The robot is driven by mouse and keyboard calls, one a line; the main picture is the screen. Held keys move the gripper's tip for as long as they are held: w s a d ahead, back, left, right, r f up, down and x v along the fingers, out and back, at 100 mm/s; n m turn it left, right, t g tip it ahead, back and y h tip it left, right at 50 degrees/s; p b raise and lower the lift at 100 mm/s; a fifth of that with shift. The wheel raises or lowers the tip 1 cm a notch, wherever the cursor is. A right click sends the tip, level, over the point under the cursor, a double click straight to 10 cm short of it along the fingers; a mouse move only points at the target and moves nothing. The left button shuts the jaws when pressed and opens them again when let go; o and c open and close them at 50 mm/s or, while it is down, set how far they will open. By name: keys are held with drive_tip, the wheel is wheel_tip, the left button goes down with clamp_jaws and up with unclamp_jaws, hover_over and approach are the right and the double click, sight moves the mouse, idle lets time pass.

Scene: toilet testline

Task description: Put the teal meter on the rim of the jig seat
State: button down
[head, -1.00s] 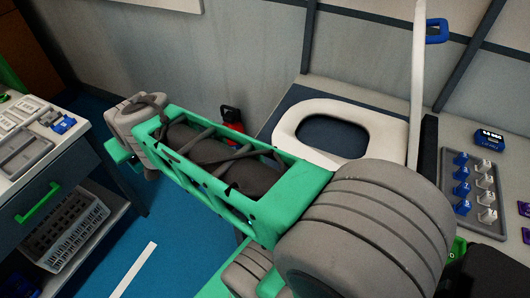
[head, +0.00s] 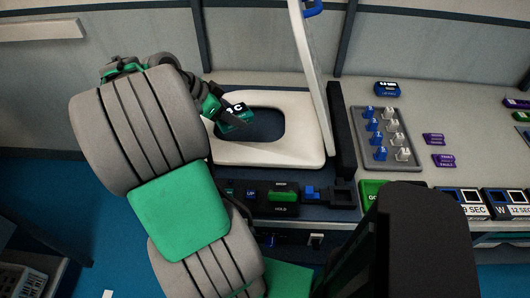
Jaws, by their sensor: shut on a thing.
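The jig seat (head: 300,138) is a white oval ring lying flat on a dark base, with a tall white lid standing up at its right side. My gripper (head: 228,115) is over the left part of the seat. It is shut on the teal meter (head: 235,118), a small dark teal block with white lettering on its face. The meter shows over the inner left edge of the seat opening. I cannot tell whether it touches the rim. My arm hides the left end of the seat.
A control panel (head: 285,197) runs along the seat's front. To the right are a grey tray (head: 388,138) of blue and white pieces, a blue meter (head: 387,89), purple blocks (head: 433,139) and timer boxes (head: 460,203). The upright lid (head: 312,75) bounds the seat's right side.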

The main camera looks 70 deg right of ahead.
drive_tip(key=s+m+g+y, duration=0.2)
drive_tip(key=s+m+y, duration=0.3)
drive_tip(key=s, duration=0.5)
drive_tip(key=shift+m+h, duration=0.7)
wheel_tip(320, 180, down, 10)
drive_tip(key=shift+d+f+b, duration=0.1)
drive_tip(key=shift+f+b, duration=0.15)
drive_tip(key=shift+b, duration=0.4)
drive_tip(key=shift+c, duration=2.4)
unclamp_jaws()
drive_tip(key=shift+r, duration=0.1)
